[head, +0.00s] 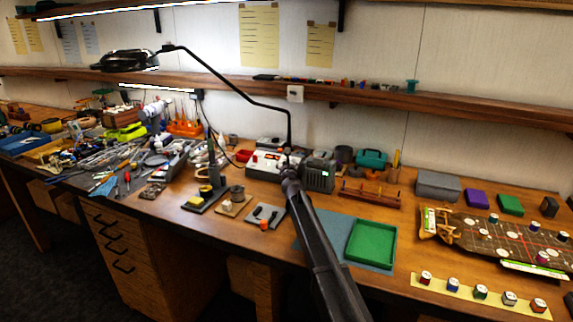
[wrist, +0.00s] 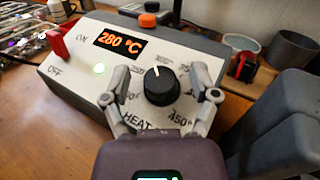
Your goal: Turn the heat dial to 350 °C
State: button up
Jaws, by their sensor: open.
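The heat dial (wrist: 162,88) is a black round knob on the pale top of the soldering station (wrist: 75,78), above the word HEAT in the wrist view. Its white mark points up, slightly left. The orange display (wrist: 120,45) appears to read 280 °C. In the head view the station (head: 262,172) is partly hidden by my arm.
A dark block-shaped body (wrist: 280,120) stands close to the right of my gripper. An orange-topped black knob (wrist: 147,18) is behind the station. In the head view, a green tray (head: 388,258) lies right of my arm, and tools crowd the bench on the left.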

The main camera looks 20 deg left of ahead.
grip_shut()
jog(key=shift+m+h, duration=0.3)
jog(key=shift+m+t+h+b, duration=0.4)
jog(key=shift+m+t+h, duration=0.5)
jog(key=shift+m+h, duration=1.8)
jog(key=shift+h, duration=0.2)
